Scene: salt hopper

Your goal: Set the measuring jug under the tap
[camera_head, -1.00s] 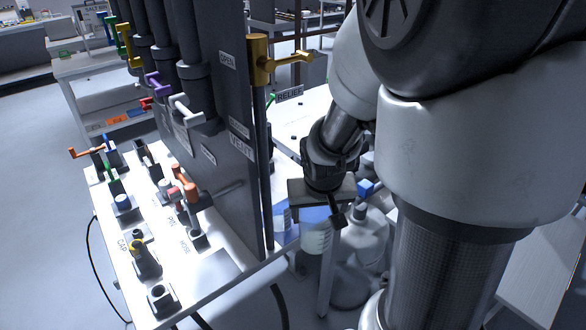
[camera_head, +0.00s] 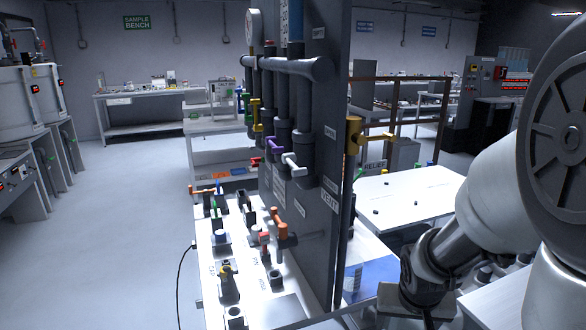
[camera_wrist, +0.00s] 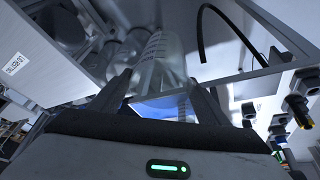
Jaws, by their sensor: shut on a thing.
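The measuring jug (camera_wrist: 163,62) is clear, with graduation marks, and shows between the two fingers in the wrist view. My gripper (camera_wrist: 162,88) is shut on it. An orange-handled valve (camera_head: 282,230) sits low on the panel's left side, over the white bench. Coloured valve handles sit above it, including a white one (camera_head: 292,162) and a purple one. I cannot tell which fitting is the tap.
The white bench (camera_head: 215,262) under the panel carries several small fittings and a cable hangs off its left side. A yellow lever (camera_head: 354,135) juts right from the panel's edge. A white table (camera_head: 410,193) stands behind my arm. Open floor lies to the left.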

